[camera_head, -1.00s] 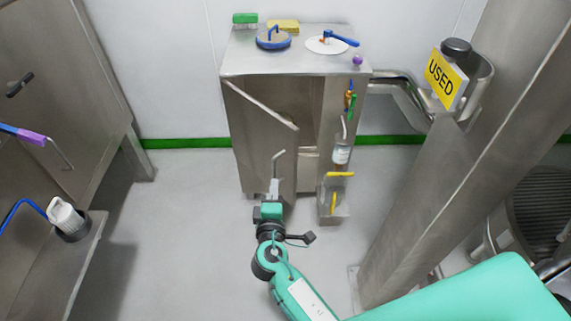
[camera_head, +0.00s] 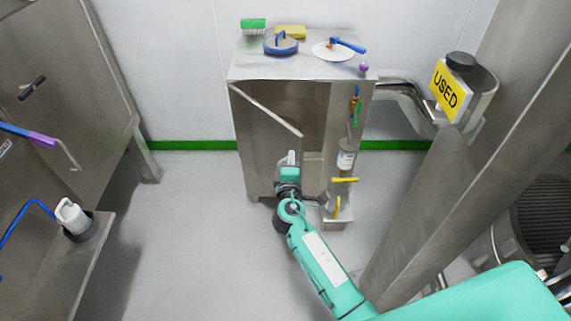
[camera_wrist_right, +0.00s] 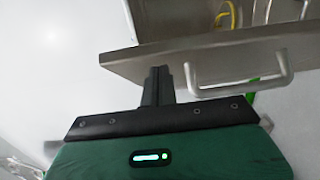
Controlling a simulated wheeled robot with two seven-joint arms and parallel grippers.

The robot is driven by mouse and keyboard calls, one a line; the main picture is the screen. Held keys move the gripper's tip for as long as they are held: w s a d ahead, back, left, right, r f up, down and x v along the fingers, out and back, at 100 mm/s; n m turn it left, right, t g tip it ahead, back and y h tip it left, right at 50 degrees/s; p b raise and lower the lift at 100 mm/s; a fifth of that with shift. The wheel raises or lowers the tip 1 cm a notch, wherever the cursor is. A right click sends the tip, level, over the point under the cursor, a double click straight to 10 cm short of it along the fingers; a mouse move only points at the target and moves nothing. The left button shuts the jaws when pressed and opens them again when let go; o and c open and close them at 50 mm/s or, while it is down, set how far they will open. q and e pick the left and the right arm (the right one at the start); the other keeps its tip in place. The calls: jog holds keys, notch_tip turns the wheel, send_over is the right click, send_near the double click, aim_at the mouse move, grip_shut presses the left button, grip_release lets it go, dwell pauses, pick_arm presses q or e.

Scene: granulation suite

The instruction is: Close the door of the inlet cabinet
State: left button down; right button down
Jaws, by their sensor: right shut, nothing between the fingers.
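The inlet cabinet (camera_head: 330,77) is a steel box by the back wall. Its door (camera_head: 262,140) hangs partly open, with the free edge swung toward me and the dark interior showing to its right. My right gripper (camera_head: 291,157) is shut and empty, in front of the door's outer face near the free edge. In the right wrist view the shut fingers (camera_wrist_right: 157,85) point at the door (camera_wrist_right: 190,50), beside its U-shaped handle (camera_wrist_right: 238,90) and not around it. I cannot tell whether they touch the door. In the head view my gripper hides the handle. My left gripper is not in view.
A green brush (camera_head: 253,25), a yellow sponge (camera_head: 290,31) and a blue-handled tool (camera_head: 347,46) lie on the cabinet top. A bottle (camera_head: 346,155) hangs on its right side. A steel column (camera_head: 430,190) stands right of my arm. The floor to the left is clear.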

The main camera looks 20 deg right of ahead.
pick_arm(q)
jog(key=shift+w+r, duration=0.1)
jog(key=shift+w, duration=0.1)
pick_arm(e)
jog(key=shift+d, duration=0.15)
